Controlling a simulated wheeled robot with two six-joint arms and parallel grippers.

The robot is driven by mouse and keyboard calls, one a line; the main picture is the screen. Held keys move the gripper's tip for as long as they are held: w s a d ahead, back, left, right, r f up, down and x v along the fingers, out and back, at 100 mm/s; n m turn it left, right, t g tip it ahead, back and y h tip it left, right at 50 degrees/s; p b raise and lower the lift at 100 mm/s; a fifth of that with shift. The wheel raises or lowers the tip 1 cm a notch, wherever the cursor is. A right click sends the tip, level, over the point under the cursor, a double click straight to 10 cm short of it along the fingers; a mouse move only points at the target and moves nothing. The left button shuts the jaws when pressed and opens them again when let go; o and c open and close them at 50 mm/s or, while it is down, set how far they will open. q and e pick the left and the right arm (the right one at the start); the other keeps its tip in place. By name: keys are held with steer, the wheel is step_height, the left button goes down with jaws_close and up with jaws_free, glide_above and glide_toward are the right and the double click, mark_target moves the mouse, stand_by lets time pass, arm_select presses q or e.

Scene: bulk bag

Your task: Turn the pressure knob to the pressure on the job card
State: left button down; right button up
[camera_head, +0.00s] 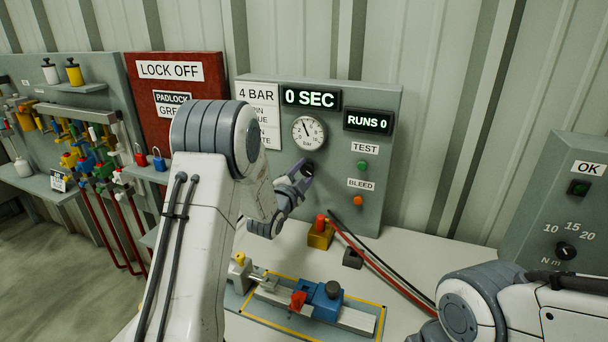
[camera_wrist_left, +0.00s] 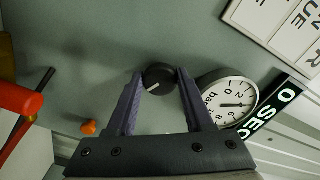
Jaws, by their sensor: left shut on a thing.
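The black pressure knob (camera_wrist_left: 158,77) with a pale pointer line sits on the grey panel; in the head view, the knob (camera_head: 308,168) is below the gauge and partly hidden by my gripper. My left gripper (camera_wrist_left: 156,74) is shut on the knob, one finger on each side; it also shows in the head view (camera_head: 303,172). The round white bar gauge (camera_head: 308,132) has its needle pointing up and left in the head view; its number is too small to read surely. The job card (camera_head: 258,95) reads 4 BAR, its lower lines partly hidden by my arm. My right gripper is out of view.
Displays read 0 SEC (camera_head: 311,97) and RUNS 0 (camera_head: 368,121). A green TEST button (camera_head: 362,166) and orange BLEED button (camera_head: 358,200) are right of the knob. A blue-and-red fixture (camera_head: 320,300) and a yellow block with red top (camera_head: 320,233) stand on the bench below.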

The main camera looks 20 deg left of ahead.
arm_select(q)
steer(key=shift+c, duration=1.5)
jaws_free()
steer(key=shift+s, duration=0.15)
steer(key=s+b, duration=0.3)
steer(key=s, duration=0.7)
steer(key=shift+s+a, duration=0.15)
steer(key=shift+a, duration=0.05)
